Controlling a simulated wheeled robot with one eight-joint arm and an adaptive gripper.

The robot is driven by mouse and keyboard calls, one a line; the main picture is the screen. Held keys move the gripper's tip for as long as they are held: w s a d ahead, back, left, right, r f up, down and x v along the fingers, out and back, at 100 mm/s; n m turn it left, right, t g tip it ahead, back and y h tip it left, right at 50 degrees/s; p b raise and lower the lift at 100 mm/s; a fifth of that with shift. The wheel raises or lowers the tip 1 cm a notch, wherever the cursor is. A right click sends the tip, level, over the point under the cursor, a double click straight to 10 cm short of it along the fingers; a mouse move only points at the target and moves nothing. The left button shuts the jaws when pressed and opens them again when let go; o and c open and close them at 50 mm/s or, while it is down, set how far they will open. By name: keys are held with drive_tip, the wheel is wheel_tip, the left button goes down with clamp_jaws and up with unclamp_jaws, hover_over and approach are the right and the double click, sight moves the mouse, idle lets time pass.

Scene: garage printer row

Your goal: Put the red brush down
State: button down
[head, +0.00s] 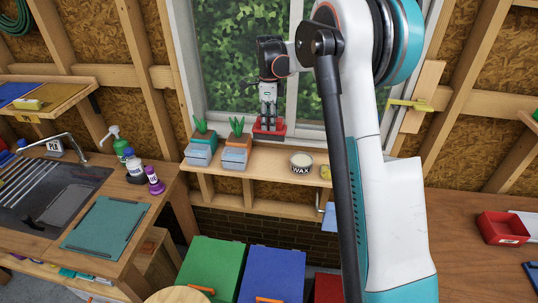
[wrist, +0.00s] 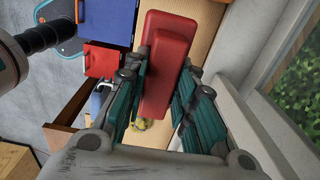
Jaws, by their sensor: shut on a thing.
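The red brush (head: 268,128) is held at the end of my gripper (head: 268,100), in front of the window and over the back of the wooden shelf (head: 270,160). In the wrist view the red brush (wrist: 165,60) lies lengthwise between the teal-sided fingers, which close on it from both sides. My gripper points down. I cannot tell whether the brush touches the shelf or the sill; its underside is hidden.
A wax tin (head: 301,163) stands to the right on the shelf. Some bare shelf shows between them. Green (head: 212,265) and blue (head: 272,274) bins stand below.

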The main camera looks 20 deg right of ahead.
wheel_tip(320, 180, down, 15)
drive_tip(key=shift+r, duration=0.15)
idle(0.4)
drive_tip(key=c, duration=1.8)
unclamp_jaws()
drive_tip(key=shift+b, duration=0.35)
drive_tip(key=o, duration=0.5)
